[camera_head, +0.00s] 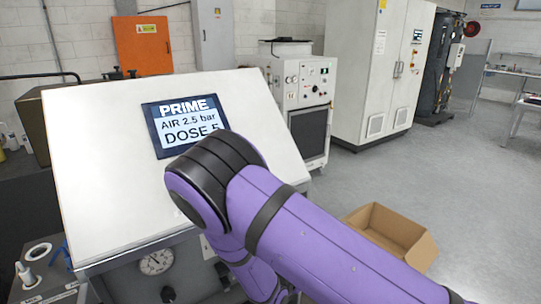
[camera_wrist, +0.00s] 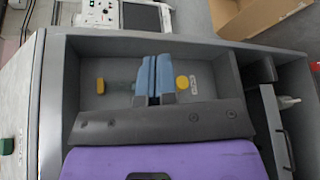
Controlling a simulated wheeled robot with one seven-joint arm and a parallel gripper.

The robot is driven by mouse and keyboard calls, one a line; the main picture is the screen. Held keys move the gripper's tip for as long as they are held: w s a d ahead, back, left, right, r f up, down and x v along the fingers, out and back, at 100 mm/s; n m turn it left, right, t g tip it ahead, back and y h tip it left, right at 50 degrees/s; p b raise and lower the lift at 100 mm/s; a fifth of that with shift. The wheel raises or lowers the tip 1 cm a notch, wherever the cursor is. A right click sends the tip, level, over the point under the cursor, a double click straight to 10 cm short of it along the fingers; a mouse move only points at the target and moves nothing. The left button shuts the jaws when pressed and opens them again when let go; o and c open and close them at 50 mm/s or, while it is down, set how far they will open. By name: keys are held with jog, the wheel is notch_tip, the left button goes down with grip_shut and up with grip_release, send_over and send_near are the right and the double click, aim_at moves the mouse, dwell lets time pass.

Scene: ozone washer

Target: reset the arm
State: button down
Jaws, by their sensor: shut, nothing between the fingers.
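My gripper (camera_wrist: 156,62) shows in the wrist view, with its two blue fingers shut together and nothing between them. It is over a grey recessed panel of the machine. I cannot tell how far the fingers are from the panel. In the head view my purple arm is bent in front of the white sloped console (camera_head: 95,150) and hides its lower right part. The gripper is hidden there.
The console's screen (camera_head: 185,125) reads PRIME, AIR 2.5 bar and DOSE, its corner covered by my arm. A gauge (camera_head: 156,262) sits below. An open cardboard box (camera_head: 385,232) stands on the floor at right. White cabinets (camera_head: 375,70) stand behind.

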jog(key=s+d+r+m+g, duration=0.3)
jog(key=d+r+m+g, duration=0.45)
jog(key=r, duration=0.65)
jog(key=s+d+r+m+g, duration=0.4)
jog(key=d+r, duration=0.6)
jog(key=r, duration=0.3)
jog(key=s+d+r+m+t+y, duration=0.2)
jog(key=s+r+y, duration=0.2)
jog(key=s+r, duration=0.4)
jog(key=s+d+r+m+t+y, duration=0.1)
jog(key=s+r+y, duration=0.3)
jog(key=s+r, duration=0.5)
jog(key=s+m+t, duration=0.1)
jog(key=s, duration=0.3)
jog(key=shift+d+m, duration=0.35)
jog(key=shift+f, duration=0.1)
